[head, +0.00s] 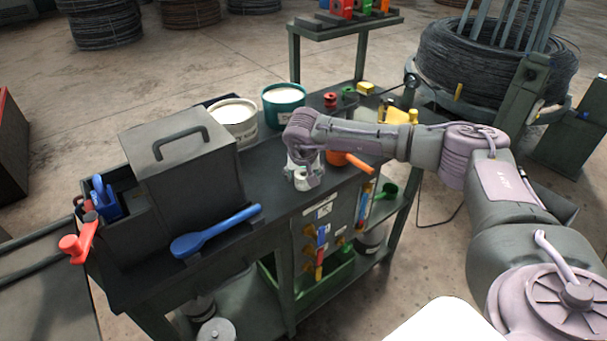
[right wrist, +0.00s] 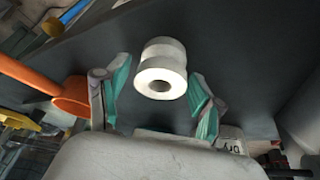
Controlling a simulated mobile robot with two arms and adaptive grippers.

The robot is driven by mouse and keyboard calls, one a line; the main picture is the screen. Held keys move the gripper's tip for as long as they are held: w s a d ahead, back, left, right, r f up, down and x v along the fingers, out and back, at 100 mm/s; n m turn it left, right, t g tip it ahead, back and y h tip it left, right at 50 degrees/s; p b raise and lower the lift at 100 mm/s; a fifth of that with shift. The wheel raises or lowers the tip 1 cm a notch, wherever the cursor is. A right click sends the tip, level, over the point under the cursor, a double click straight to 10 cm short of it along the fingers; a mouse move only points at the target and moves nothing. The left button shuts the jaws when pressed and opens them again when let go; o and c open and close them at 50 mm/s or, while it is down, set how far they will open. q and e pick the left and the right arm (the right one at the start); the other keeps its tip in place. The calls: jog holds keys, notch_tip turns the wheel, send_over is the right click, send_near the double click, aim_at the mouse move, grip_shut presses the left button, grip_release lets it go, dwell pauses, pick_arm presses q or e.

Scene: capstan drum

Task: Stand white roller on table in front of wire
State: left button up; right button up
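The white roller (right wrist: 163,70) is a short spool with a hole in its end face. In the right wrist view it sits over the dark table top, between and slightly beyond my right gripper's fingers. My right gripper (right wrist: 154,98) is open, with a teal-padded finger on each side and visible gaps to the roller. In the head view the gripper (head: 303,178) is low over the table's front edge, and the roller (head: 301,183) shows small and partly hidden there. A big coil of dark wire (head: 440,60) stands at the back right. My left gripper is out of view.
The dark table (head: 262,180) holds a grey box (head: 180,165), a blue spoon (head: 215,232), a white tub (head: 233,117) and a teal tub (head: 284,100). An orange scoop (right wrist: 70,97) lies close left of my right gripper in the wrist view. Small coloured parts stand behind my arm.

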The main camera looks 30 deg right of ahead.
jog(key=shift+r, duration=0.3)
jog(key=shift+s+r, duration=0.1)
jog(key=shift+r, duration=0.1)
jog(key=b+v, duration=0.2)
jog(key=v, duration=0.9)
jog(key=shift+s+b, duration=0.15)
jog(key=shift+b, duration=0.25)
jog(key=shift+a+r, duration=0.1)
jog(key=shift+r, duration=0.05)
